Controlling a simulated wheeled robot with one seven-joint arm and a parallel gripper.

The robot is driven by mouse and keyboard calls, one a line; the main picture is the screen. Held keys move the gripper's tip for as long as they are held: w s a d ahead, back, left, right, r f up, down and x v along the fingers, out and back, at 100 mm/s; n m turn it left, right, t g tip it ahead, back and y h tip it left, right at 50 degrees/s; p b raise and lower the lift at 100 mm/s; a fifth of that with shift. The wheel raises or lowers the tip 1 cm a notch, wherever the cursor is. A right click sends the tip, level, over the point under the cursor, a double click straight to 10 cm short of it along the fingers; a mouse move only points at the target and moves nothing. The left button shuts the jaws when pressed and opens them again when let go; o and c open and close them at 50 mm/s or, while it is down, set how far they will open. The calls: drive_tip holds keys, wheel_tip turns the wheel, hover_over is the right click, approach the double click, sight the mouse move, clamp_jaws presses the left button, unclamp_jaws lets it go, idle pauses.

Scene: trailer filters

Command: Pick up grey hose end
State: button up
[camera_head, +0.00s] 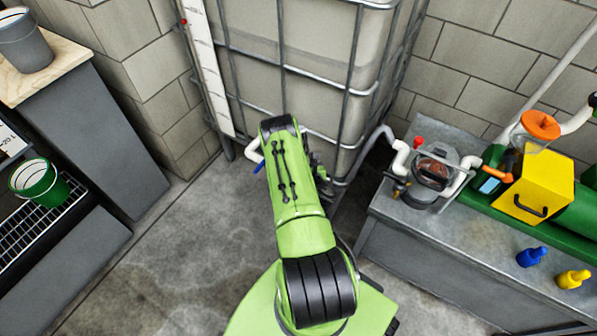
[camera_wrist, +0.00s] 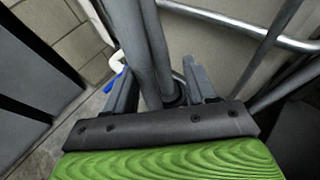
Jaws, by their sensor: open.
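In the wrist view, my gripper (camera_wrist: 160,88) is open, with one dark finger on each side of a grey hose-like tube (camera_wrist: 142,45). The tube runs down from the top edge to a dark round end or collar between the fingers. I cannot tell whether either finger touches it. In the head view, my green arm reaches over the floor to the caged tank and hides most of the gripper. A grey hose (camera_head: 374,138) curves down from the bench filter beside the tank, and its lower part is hard to make out.
The caged tank (camera_head: 310,85) stands close ahead, with metal bars near the gripper. A white pipe with a blue handle (camera_head: 258,167) lies left of the arm. A grey bench (camera_head: 440,225) on the right bears a clear filter (camera_head: 432,170) and a yellow box (camera_head: 535,185). Floor at left is clear.

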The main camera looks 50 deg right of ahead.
drive_tip(key=b+x, duration=0.1)
drive_tip(key=x, duration=0.3)
drive_tip(key=shift+w+d+f, duration=0.1)
drive_tip(key=shift+w+f, duration=0.05)
drive_tip(key=shift+w+d+f, duration=0.1)
drive_tip(key=shift+w+d, duration=0.3)
drive_tip(key=shift+w, duration=0.05)
clamp_jaws()
